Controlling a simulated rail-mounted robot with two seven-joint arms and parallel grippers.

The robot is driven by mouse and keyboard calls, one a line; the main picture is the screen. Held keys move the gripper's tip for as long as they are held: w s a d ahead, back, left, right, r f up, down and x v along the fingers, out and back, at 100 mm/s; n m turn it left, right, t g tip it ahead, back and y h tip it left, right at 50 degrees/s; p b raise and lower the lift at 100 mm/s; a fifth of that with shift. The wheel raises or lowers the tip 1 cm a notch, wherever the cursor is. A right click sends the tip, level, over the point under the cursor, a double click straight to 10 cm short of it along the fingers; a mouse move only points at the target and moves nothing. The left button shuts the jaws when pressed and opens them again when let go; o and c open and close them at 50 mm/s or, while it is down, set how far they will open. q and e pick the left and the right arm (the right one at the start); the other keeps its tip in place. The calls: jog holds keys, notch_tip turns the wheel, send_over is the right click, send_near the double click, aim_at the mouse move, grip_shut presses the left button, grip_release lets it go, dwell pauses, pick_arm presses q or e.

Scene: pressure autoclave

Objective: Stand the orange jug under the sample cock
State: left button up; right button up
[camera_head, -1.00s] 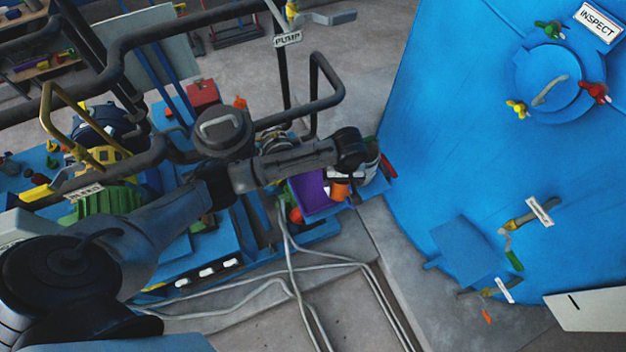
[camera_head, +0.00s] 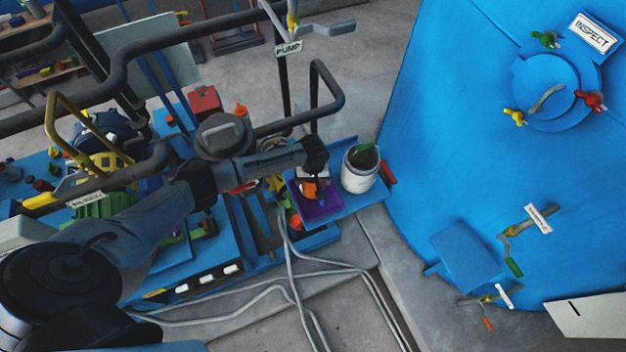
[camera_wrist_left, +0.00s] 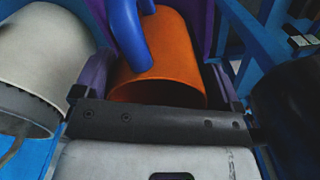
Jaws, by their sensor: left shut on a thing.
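The orange jug (camera_head: 309,188) shows just below my left gripper (camera_head: 312,178) in the head view, over or in a purple tray. In the left wrist view the jug (camera_wrist_left: 170,60) lies between the two fingers of my left gripper (camera_wrist_left: 158,88), which is shut on it. A blue curved handle (camera_wrist_left: 130,35) crosses the jug there. My right gripper is out of view.
The purple tray (camera_head: 322,207) and a white bucket (camera_head: 359,176) sit on the blue bench end. A blue plate (camera_head: 465,252) is beside the valves. Black pipe rails (camera_head: 335,100) stand behind my arm. Grey hoses (camera_head: 330,262) run along the floor.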

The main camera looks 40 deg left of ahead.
pick_arm(q)
jog(key=shift+f, duration=0.55)
jog(key=shift+f, duration=0.25)
jog(key=o, duration=0.7)
